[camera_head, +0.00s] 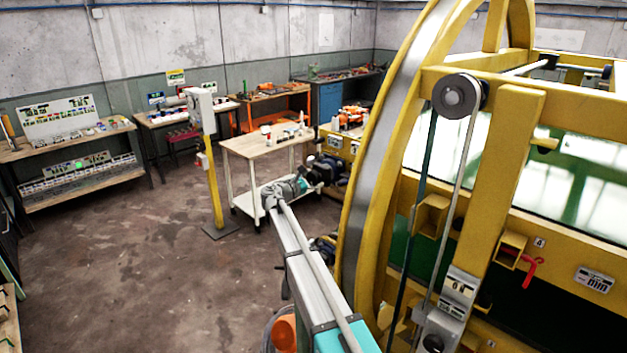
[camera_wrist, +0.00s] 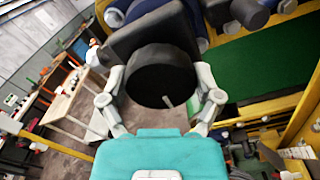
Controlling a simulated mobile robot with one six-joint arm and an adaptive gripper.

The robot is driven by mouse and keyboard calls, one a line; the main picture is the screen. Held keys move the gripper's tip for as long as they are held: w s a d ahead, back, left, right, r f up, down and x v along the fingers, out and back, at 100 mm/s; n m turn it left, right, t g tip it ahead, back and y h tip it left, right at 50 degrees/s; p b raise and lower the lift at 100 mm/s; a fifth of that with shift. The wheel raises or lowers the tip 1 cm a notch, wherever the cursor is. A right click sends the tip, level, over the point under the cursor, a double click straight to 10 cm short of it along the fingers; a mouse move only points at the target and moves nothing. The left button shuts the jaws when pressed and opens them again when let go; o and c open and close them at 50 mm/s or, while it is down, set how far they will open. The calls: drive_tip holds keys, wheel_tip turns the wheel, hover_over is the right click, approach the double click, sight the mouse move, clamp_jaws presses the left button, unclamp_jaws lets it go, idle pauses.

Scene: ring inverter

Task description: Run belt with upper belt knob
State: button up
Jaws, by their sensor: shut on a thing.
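A round black knob (camera_wrist: 150,78) with a small pale pointer mark fills the middle of the wrist view, in front of a dark square block (camera_wrist: 150,30). My gripper (camera_wrist: 162,86) has its grey fingers on both sides of the knob and is shut on it. The fingertip contacts are partly hidden by the knob. In the head view my gripper (camera_head: 304,183) reaches toward dark parts beside the yellow ring; the knob cannot be made out clearly there. A green belt surface (camera_wrist: 270,65) lies to the right in the wrist view.
The large yellow ring frame (camera_head: 365,185) with a pulley (camera_head: 457,96) stands close on the right. A white trolley table (camera_head: 268,143) is behind my arm, and a yellow post (camera_head: 214,185) stands to its left. The floor at left is clear.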

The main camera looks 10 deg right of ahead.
drive_tip(key=n, duration=0.5)
drive_tip(key=shift+n, duration=2.5)
drive_tip(key=shift+s, duration=0.1)
drive_tip(key=o, duration=0.9)
drive_tip(key=shift+d, duration=0.1)
drive_tip(key=shift+v, duration=6)
drive_tip(key=shift+f, duration=0.1)
